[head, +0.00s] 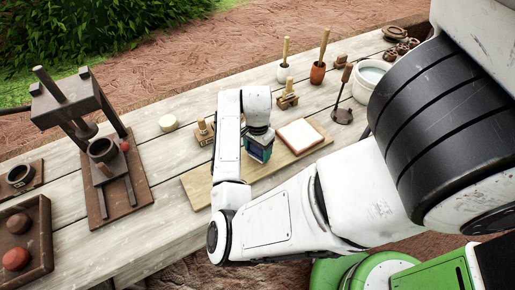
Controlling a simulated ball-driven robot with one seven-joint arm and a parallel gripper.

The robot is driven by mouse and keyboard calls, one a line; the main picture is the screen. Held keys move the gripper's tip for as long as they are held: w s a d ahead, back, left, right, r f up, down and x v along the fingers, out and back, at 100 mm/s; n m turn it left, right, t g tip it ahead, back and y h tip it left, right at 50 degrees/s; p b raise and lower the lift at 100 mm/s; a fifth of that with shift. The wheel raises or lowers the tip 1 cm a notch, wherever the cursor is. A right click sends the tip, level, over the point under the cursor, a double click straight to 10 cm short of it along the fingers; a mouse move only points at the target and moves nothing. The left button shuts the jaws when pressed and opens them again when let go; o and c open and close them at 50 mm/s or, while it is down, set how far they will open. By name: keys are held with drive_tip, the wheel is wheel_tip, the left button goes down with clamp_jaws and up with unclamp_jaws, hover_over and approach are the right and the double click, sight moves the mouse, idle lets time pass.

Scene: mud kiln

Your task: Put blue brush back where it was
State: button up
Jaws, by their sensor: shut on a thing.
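My gripper (258,153) hangs from the raised arm over the wooden board (203,185), left of the pale square slab. It looks dark with a teal-blue part low down. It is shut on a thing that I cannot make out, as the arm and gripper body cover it. I cannot tell whether the teal-blue part belongs to the gripper or to the held thing. No blue brush shows clearly elsewhere. A white pot (284,74) and a terracotta pot (317,74), each with an upright wooden handle, stand behind the gripper.
The pale slab (300,134) lies on the board. Wooden stamps (287,100) (204,134) stand nearby. A dark-based upright tool (343,112) and a white bucket (370,76) are right. A dark press (70,105) and tray of balls (38,262) are left. Bare planks lie between.

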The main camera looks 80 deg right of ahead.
drive_tip(key=shift+f, duration=0.15)
drive_tip(key=o, duration=1.1)
